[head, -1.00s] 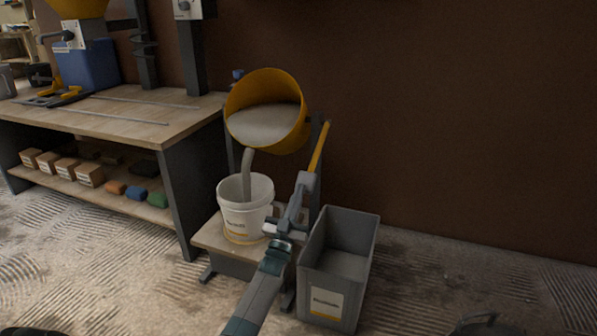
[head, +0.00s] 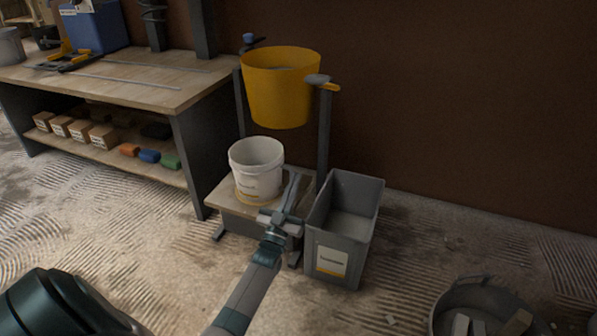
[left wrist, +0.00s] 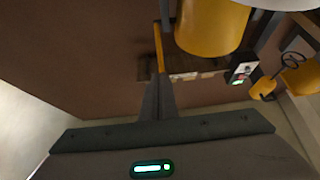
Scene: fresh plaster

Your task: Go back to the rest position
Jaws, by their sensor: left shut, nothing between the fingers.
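My left gripper (head: 294,180) is shut and empty in front of the pouring stand, beside the white bucket (head: 256,170). Its closed fingers also show in the left wrist view (left wrist: 160,85). A yellow drum (head: 280,90) hangs upright in the stand above the bucket; it shows at the top of the left wrist view (left wrist: 212,25). A lever with a yellow grip (head: 330,87) is at the drum's right side, above and apart from my fingers in the head view. My right gripper is not in view.
A grey bin (head: 345,225) stands close to the right of my left gripper. The white bucket sits on a low wooden platform (head: 222,195). A workbench (head: 150,95) is at the left. A round grey tub (head: 480,292) with scraps is at the lower right.

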